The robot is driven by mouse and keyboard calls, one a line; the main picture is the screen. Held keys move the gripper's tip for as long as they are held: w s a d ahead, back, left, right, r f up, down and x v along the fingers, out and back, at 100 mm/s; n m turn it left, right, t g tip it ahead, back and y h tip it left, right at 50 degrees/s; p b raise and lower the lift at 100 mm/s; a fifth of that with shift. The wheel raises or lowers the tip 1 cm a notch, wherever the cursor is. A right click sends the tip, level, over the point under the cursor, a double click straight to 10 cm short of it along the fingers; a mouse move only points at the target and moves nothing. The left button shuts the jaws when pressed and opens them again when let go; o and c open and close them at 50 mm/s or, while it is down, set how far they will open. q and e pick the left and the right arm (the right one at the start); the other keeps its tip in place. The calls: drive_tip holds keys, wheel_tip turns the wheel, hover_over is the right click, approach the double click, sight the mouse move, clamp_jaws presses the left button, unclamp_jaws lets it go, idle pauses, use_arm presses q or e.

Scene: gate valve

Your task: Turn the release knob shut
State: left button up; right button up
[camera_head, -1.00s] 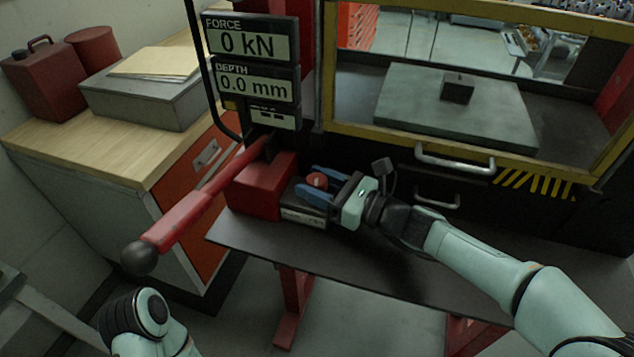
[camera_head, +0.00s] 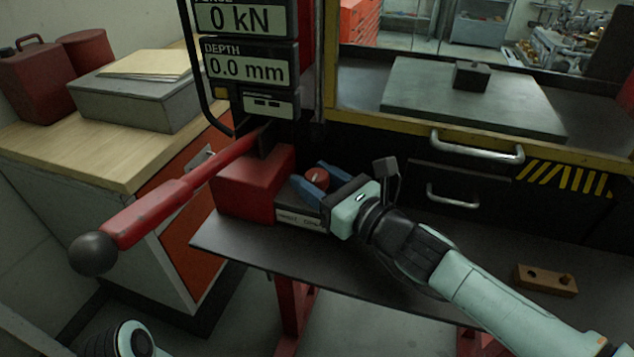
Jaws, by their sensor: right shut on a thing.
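The release knob (camera_head: 317,178) is a small red round knob on top of a grey block beside the red pump body (camera_head: 256,184). My right gripper (camera_head: 312,180) reaches in from the right, with its blue fingers on either side of the knob, shut on it. The fingers hide part of the knob and of the block. A label on the block's front is partly readable only. My left arm shows at the bottom left edge; its gripper is out of view.
A long red lever (camera_head: 165,205) with a black ball end sticks out toward the lower left. The display (camera_head: 247,66) reads 0 kN and 0.0 mm. A wooden block (camera_head: 546,280) lies on the dark shelf (camera_head: 380,280) at right. Drawer handles (camera_head: 478,148) stand behind my right arm.

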drive_tip(key=o, duration=0.9)
drive_tip(key=shift+o, duration=0.2)
use_arm(q)
drive_tip(key=shift+s+d+r+g+p, duration=0.2)
drive_tip(key=shift+s+d+r+p, duration=0.25)
drive_tip(key=shift+s, duration=0.2)
drive_tip(key=shift+s+d+r+g+p, duration=0.2)
drive_tip(key=shift+s+r+p, duration=0.15)
drive_tip(key=shift+s+r, duration=0.2)
use_arm(e)
drive_tip(key=v, duration=1.3)
drive_tip(key=shift+s+d, duration=0.2)
drive_tip(key=shift+r, duration=0.1)
